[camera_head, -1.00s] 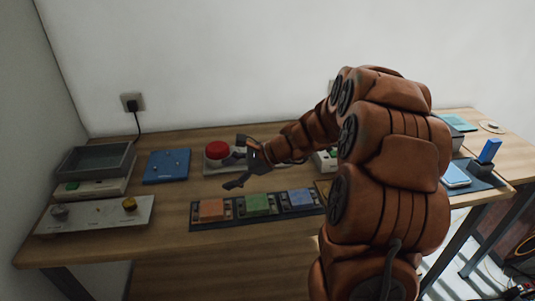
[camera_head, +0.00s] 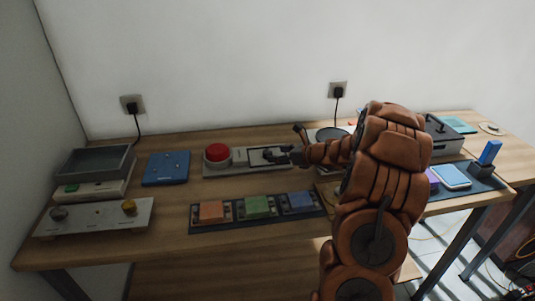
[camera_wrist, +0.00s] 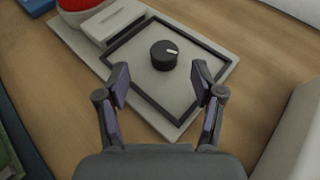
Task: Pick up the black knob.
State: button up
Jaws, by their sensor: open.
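The black knob (camera_wrist: 164,55) is a short round cylinder with a white mark on top. In the wrist view it sits on a light grey panel (camera_wrist: 190,110) inside a dark square frame. My gripper (camera_wrist: 160,85) is open, with its two fingers spread on the near side of the knob, and nothing is between them. In the head view my gripper (camera_head: 280,155) is over the grey panel with the red button (camera_head: 217,152); there the knob cannot be told apart from the dark fingers.
A white block (camera_wrist: 113,22) stands on the panel beside the frame. A blue plate (camera_head: 166,168) lies to the left. Bare wood shows right of the panel in the wrist view.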

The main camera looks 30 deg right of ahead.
aim_at(269, 152)
jog(key=shift+d+p+x, duration=0.1)
jog(key=shift+p+x, duration=0.15)
jog(key=shift+x, duration=0.9)
jog(key=shift+d+p+x, duration=0.15)
jog(key=shift+p+x, duration=0.1)
jog(key=shift+x, duration=0.9)
jog(key=shift+w+r, duration=0.1)
jog(key=shift+w, duration=0.05)
jog(key=c, duration=1.1)
jog(key=shift+r, duration=0.1)
